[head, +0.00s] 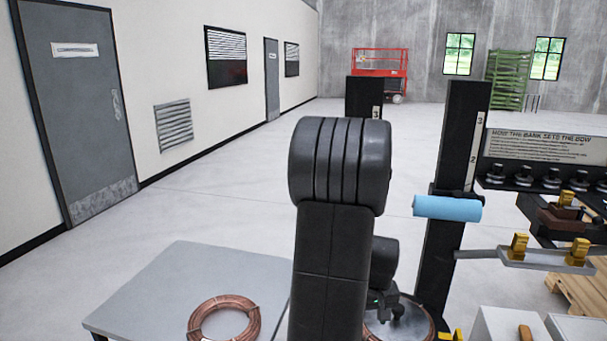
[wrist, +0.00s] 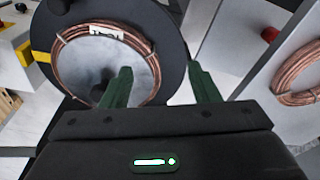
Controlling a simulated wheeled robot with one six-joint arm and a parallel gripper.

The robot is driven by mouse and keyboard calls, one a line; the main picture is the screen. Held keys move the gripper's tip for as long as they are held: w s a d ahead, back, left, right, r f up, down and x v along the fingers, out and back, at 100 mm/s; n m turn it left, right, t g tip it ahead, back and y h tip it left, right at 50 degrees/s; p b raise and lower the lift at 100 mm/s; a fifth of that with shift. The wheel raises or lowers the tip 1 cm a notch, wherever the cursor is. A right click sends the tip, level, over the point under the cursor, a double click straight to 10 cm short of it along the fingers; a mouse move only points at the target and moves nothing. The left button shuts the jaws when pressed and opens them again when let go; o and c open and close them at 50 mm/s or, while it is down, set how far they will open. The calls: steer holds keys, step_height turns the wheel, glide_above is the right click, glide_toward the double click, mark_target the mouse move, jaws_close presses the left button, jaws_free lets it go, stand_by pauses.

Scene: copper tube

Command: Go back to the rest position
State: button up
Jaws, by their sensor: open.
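The same coil shows in the head view (head: 428,328), partly hidden behind my arm. My arm rises in the middle of the head view, and my gripper hangs low behind it, above the coil, with its fingertips unclear there.
A grey table (head: 160,295) at lower left bears another copper coil (head: 224,319). Right of my arm stands a dark post (head: 462,140) with a blue roller (head: 447,208). A bench with a sign (head: 545,145) and brass fittings is at right. Open floor (head: 220,190) lies beyond the table.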

steer(key=w+a+f+p, duration=0.2)
steer(key=w+a+f, duration=0.3)
steer(key=a, duration=0.4)
steer(key=shift+f+m, duration=0.2)
steer(key=shift+m, duration=0.1)
